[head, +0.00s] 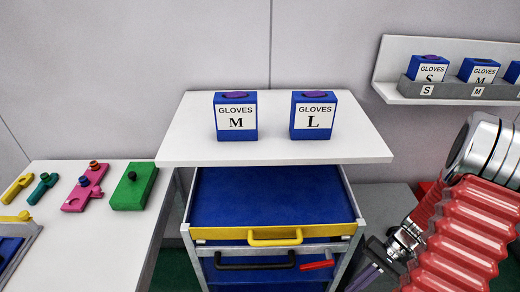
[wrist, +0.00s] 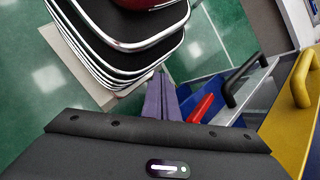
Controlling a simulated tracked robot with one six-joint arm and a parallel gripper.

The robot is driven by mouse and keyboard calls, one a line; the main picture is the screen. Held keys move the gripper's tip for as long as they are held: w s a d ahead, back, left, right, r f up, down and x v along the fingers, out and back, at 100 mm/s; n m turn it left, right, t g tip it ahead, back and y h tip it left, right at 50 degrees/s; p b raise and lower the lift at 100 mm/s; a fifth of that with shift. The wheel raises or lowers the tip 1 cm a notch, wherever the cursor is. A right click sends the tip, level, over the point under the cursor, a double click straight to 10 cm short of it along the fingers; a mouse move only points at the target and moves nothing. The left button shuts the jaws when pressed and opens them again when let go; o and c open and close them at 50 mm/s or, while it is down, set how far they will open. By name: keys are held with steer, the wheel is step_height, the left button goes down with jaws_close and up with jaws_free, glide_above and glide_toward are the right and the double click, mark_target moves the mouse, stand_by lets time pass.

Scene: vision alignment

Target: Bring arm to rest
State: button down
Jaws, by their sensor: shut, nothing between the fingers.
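My arm, with a red ribbed sleeve, shows at the right of the head view. My gripper (head: 364,275) is at its lower end, beside the right side of the drawer cart (head: 352,228). In the wrist view my gripper's purple fingers (wrist: 163,98) are together, with nothing between them. The fingers appear near the cart's drawers, but I cannot tell the exact gap.
Two glove boxes, M (head: 236,117) and L (head: 313,117), stand on the white top (head: 180,140). The yellow-handled drawer (head: 275,237) stands open below. A wall shelf (head: 400,70) holds more boxes.

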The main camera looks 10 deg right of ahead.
steer(key=a+r+n+t+h, duration=0.2)
steer(key=a+r, duration=0.3)
steer(key=r, duration=0.5)
steer(key=w+a+r+n+t+h, duration=0.1)
steer(key=a+r+n+t+h, duration=0.2)
steer(key=a+r, duration=0.3)
steer(key=a+r+n+t+h, duration=0.3)
steer(key=a+r, duration=0.2)
steer(key=r, duration=0.9)
steer(key=shift+w+a+r, duration=0.2)
steer(key=shift+a+r, duration=0.15)
steer(key=shift+d, duration=0.1)
